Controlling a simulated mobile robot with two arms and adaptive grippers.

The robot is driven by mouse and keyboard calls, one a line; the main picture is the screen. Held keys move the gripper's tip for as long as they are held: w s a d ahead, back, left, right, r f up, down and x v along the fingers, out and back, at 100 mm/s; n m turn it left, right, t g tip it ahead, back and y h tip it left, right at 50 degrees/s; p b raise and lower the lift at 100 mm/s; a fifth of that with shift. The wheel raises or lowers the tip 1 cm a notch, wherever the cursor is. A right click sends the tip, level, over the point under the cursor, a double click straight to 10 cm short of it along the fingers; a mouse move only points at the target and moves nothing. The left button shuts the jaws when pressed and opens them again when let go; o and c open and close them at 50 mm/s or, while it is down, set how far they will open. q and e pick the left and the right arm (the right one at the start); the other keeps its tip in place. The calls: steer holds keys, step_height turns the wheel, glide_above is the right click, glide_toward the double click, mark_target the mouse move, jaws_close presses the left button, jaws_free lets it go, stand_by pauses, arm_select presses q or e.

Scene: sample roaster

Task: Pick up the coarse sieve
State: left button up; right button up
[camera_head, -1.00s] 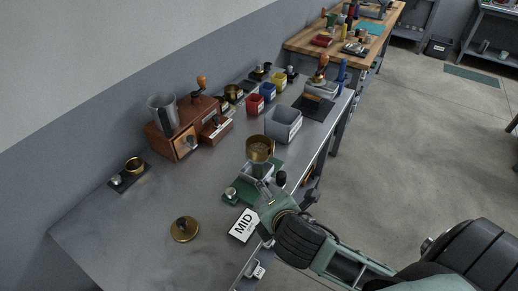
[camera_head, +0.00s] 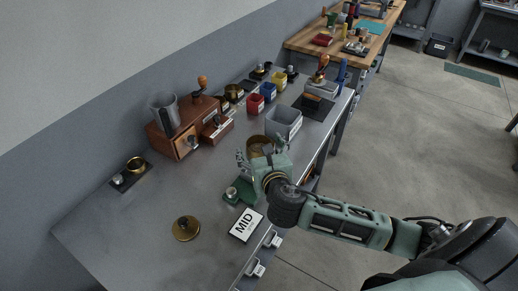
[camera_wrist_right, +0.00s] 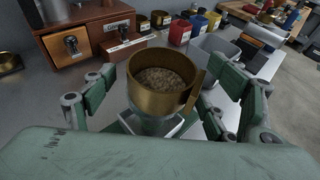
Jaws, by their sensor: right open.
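A brass sieve-like cup (camera_wrist_right: 160,92) filled with brownish granules stands in the middle of the right wrist view, above a pale funnel-shaped holder (camera_wrist_right: 150,123). In the head view the brass cup (camera_head: 257,142) is partly hidden behind my right gripper (camera_head: 260,152). My right gripper is open, with one finger on each side of the cup; it also shows in the right wrist view (camera_wrist_right: 160,82). I cannot tell whether the fingers touch the cup, and I see no mark naming it coarse. My left gripper is not in view.
A MID card (camera_head: 246,226) and a brass lid with a knob (camera_head: 186,228) lie nearer on the metal bench. A grey bin (camera_head: 284,124) stands just behind the cup. The bench's left front is largely clear.

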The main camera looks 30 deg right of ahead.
steer(key=shift+w+d+f, duration=0.15)
steer(key=shift+w+f, duration=0.05)
steer(key=shift+w, duration=0.5)
steer(key=shift+c, duration=0.6)
steer(key=c, duration=1.1)
steer(key=shift+c, duration=0.7)
steer(key=shift+r, duration=0.15)
